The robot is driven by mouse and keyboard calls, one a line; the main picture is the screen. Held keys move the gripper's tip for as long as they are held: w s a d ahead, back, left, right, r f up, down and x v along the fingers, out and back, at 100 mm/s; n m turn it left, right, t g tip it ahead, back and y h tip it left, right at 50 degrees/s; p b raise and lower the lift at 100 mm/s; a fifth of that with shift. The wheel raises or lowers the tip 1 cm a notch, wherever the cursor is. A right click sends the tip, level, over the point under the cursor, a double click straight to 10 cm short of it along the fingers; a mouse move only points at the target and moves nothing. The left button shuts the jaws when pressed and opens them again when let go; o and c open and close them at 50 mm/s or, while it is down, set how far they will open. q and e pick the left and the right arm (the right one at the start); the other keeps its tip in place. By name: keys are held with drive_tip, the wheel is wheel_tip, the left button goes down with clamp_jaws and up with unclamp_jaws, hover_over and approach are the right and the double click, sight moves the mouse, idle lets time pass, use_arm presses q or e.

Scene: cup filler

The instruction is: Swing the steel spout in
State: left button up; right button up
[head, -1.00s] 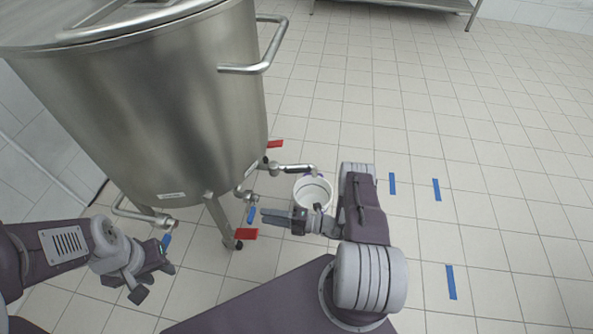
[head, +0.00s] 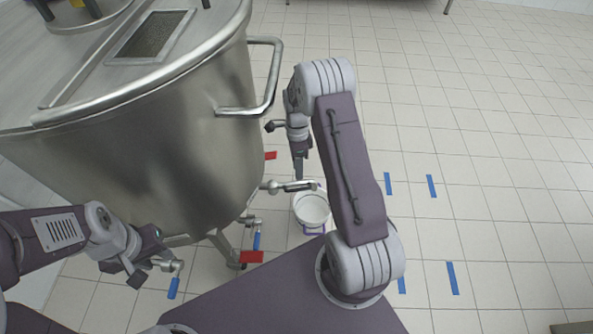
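The steel spout (head: 291,187) is a thin horizontal pipe low at the right side of the steel tank (head: 190,140). Its outer end reaches over the rim of a white bucket (head: 312,209) on the floor. My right gripper (head: 299,175) points down at the spout, close above or beside it; contact cannot be told. Its fingers show as one narrow strip, so their gap is hidden. My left gripper (head: 122,274) is open and empty, low in front of the tank near a blue-handled valve (head: 173,287).
A red handle (head: 251,256) and a blue handle (head: 256,240) stick out low by the tank leg. Another red handle (head: 270,155) is behind the spout. The tank's side rail (head: 272,75) juts out above. Blue tape marks (head: 431,186) lie on the clear tiled floor at right.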

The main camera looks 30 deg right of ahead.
drive_tip(key=b, duration=0.6)
hover_over(299, 184)
drive_tip(key=s+a, duration=0.1)
drive_tip(key=s, duration=0.2)
drive_tip(key=x, duration=0.2)
drive_tip(key=w+x, duration=0.1)
drive_tip(key=x, duration=0.2)
drive_tip(key=w+x, duration=0.1)
drive_tip(key=x, duration=0.2)
drive_tip(key=shift+s+d+f, duration=0.1)
drive_tip(key=shift+f, duration=0.35)
clamp_jaws()
